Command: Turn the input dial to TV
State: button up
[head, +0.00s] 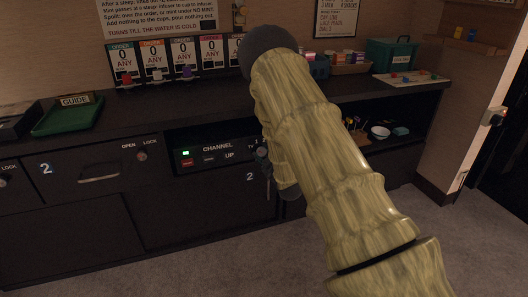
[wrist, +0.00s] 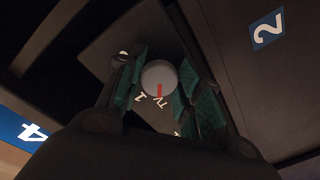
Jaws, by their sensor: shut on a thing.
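The input dial (wrist: 158,74) is a round pale grey knob with a red pointer line, and it shows in the wrist view. The red line points down in that picture, towards white lettering that seems to read TV. Another white mark lies lower right, partly hidden. My gripper (wrist: 162,86) has its green pads on either side of the dial and is shut on it. In the head view my gripper (head: 264,158) is at the right end of the black CHANNEL panel (head: 217,154), and my arm and gripper hide the dial there.
Dark drawers with a lock (head: 142,156) are to the left. A green tray (head: 68,116) and several cards stand on the counter (head: 150,97). An open shelf with a white bowl (head: 380,132) is right of my arm.

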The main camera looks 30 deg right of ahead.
jog(key=shift+n+p, duration=0.3)
jog(key=shift+n, duration=0.3)
jog(key=o, duration=1)
jog(key=shift+s, duration=0.1)
jog(key=s, duration=0.4)
jog(key=s+a, duration=0.1)
jog(key=s, duration=0.2)
jog(key=s+a, duration=0.1)
jog(key=s, duration=0.3)
jog(key=shift+s+a+r, duration=0.1)
jog(key=shift+s+r, duration=0.1)
jog(key=shift+s, duration=0.1)
